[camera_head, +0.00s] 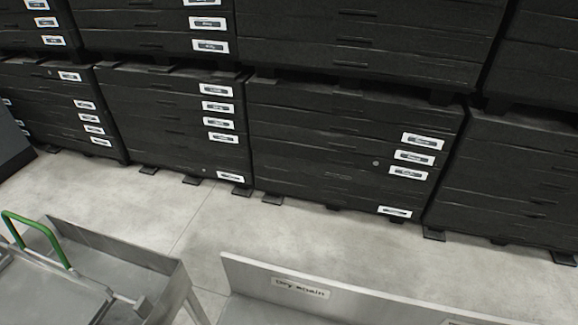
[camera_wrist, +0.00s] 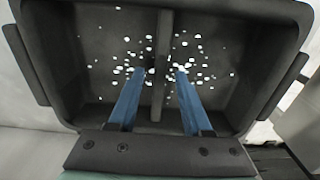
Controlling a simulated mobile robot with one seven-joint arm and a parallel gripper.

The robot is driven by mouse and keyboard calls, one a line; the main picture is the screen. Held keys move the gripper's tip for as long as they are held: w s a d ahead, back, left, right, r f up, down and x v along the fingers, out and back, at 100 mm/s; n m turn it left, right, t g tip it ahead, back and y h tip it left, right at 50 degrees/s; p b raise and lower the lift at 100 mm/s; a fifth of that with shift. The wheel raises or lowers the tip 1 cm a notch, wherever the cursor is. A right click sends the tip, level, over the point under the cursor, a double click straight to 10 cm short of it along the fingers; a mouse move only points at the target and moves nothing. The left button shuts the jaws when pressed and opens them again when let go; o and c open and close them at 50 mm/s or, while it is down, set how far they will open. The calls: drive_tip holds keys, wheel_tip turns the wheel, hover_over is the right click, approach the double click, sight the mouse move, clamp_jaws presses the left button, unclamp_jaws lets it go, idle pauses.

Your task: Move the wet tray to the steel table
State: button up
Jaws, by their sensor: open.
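The wet tray (camera_wrist: 42,62) fills the wrist view. It is dark grey, with raised walls, a lug on each side and a central rib (camera_wrist: 160,60). Bright white spots, like drops, are scattered over its floor. My gripper (camera_wrist: 158,72) is open, its two blue fingers apart, with the rib seen between them. I cannot tell how deep the fingertips are or whether they touch the tray. In the head view, a steel surface with a raised back edge (camera_head: 350,298) and a partly legible label shows at the bottom right; it looks like the steel table. My gripper and the tray are not seen there.
A steel trough-like unit (camera_head: 120,262) with a green handle (camera_head: 38,236) stands at the lower left of the head view. A gap separates it from the labelled steel edge. Stacked black labelled crates (camera_head: 340,150) line the back. Bare concrete floor (camera_head: 200,225) lies in front of them.

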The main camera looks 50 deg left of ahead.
wheel_tip(320, 180, up, 10)
drive_tip(key=shift+r, duration=0.2)
